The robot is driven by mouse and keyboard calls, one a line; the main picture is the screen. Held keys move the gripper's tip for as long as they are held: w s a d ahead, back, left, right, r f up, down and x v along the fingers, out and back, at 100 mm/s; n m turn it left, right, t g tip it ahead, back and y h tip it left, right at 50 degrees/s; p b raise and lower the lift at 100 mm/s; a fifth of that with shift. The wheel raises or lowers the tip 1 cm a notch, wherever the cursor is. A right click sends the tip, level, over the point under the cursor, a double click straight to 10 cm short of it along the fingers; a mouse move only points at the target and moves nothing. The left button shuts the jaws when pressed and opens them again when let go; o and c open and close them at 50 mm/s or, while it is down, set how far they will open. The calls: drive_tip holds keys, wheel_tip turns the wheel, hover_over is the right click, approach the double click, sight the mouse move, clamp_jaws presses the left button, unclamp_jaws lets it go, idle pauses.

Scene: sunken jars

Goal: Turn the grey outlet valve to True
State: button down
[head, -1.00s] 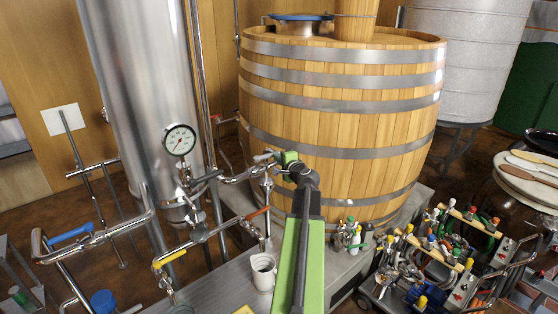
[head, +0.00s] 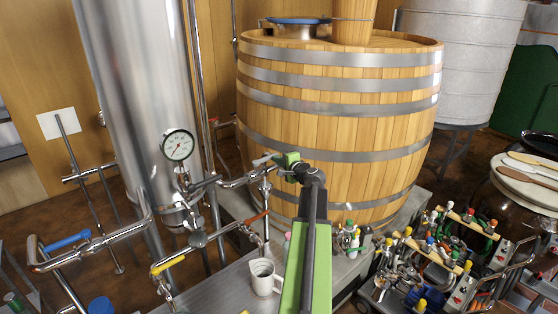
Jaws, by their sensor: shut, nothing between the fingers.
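The grey outlet valve (head: 261,160) sits on the metal pipework in front of the wooden barrel. Its small grey handle is close to my gripper. My gripper (head: 278,158) is shut and holds nothing. Its tips point left, right beside the grey handle. I cannot tell whether they touch it. My arm, green and dark grey, reaches up from the bottom and hides part of the barrel's lower front and the steel bench.
The wooden barrel (head: 330,130) stands just behind the valve. A steel tank (head: 135,90) with a gauge (head: 178,145) is at left. Valves with red (head: 253,218), yellow (head: 168,264) and blue (head: 67,241) handles are nearby. A white mug (head: 263,277) stands on the bench. A cluttered cart (head: 425,265) is at right.

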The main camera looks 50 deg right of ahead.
drive_tip(key=s+d+p+v, duration=0.1)
drive_tip(key=d+p+v, duration=0.1)
drive_tip(key=v, duration=1.2)
drive_tip(key=w+a+f+n+g+y, duration=0.1)
drive_tip(key=w+a+f+n+y, duration=0.25)
drive_tip(key=w+a, duration=0.5)
drive_tip(key=w+a+f+n+g+y, duration=0.2)
drive_tip(key=w+a+f+n, duration=0.25)
drive_tip(key=a, duration=0.65)
drive_tip(key=w+a+f+n+g+y, duration=0.1)
drive_tip(key=w+a+f+n+y, duration=0.2)
drive_tip(key=w+a, duration=0.6)
drive_tip(key=s+a+f+n+g+h, duration=0.1)
drive_tip(key=s+a+f+n+g, duration=0.2)
drive_tip(key=a, duration=0.9)
drive_tip(key=s+a+f+n+g+h, duration=0.1)
drive_tip(key=a+f+n+g, duration=0.3)
drive_tip(key=a, duration=0.7)
drive_tip(key=s+a+f+n+g, duration=0.1)
drive_tip(key=a+n+g, duration=0.3)
drive_tip(key=a, duration=0.8)
wheel_tip(320, 180, down, 18)
drive_tip(key=s+b, duration=0.2)
drive_tip(key=b, duration=1.5)
drive_tip(key=shift+s+d+n+t, duration=0.3)
drive_tip(key=shift+d+n, duration=0.1)
drive_tip(key=shift+d, duration=0.05)
drive_tip(key=shift+r, duration=0.1)
